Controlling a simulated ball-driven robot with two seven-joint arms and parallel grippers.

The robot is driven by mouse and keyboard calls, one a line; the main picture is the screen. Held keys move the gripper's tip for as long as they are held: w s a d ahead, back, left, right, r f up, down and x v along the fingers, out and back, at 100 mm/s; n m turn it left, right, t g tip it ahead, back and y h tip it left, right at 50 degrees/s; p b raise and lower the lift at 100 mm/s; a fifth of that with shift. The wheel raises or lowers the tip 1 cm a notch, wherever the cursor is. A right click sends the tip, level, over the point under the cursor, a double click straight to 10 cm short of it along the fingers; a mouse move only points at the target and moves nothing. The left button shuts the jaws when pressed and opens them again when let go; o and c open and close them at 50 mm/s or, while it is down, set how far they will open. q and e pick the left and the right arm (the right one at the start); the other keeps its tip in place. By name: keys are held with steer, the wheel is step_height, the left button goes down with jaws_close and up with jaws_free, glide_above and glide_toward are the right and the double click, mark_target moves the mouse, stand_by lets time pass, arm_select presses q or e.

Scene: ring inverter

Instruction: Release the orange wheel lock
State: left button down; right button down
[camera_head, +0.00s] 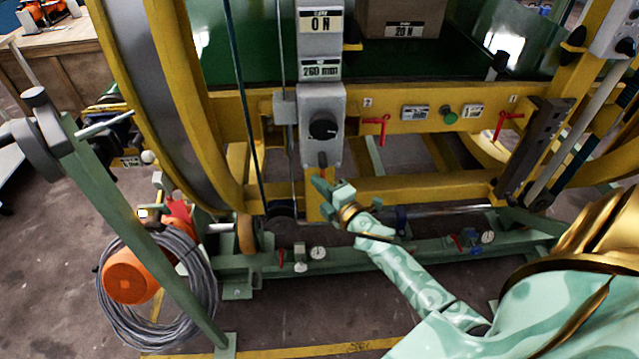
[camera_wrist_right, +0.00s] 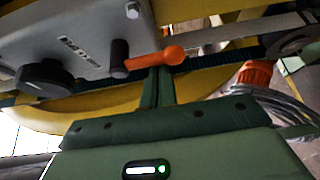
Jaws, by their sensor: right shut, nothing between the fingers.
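An orange lever (camera_wrist_right: 158,59) with a round end shows in the wrist view, joined to a dark pin (camera_wrist_right: 120,56) on a grey box (camera_wrist_right: 85,30). I take it for the orange wheel lock. In the head view only a small orange-brown bit (camera_head: 323,160) shows at the bottom of the grey control box (camera_head: 320,135), just above my right gripper. My right gripper (camera_head: 322,185) is shut and empty. In the wrist view its fingers (camera_wrist_right: 161,85) overlap the lever near its round end; I cannot tell whether they touch. My left gripper is not in view.
A black knob (camera_head: 323,129) sits on the box above the gripper. The large yellow wheel rim (camera_head: 190,100) stands left, and a yellow beam (camera_head: 420,188) runs right. A green post (camera_head: 130,210) and coiled grey hose (camera_head: 200,300) stand at lower left. Red levers (camera_head: 380,128) are on the frame.

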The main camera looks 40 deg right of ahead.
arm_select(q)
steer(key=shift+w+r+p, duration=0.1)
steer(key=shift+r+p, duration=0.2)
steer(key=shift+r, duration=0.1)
arm_select(e)
steer(key=shift+d, duration=0.1)
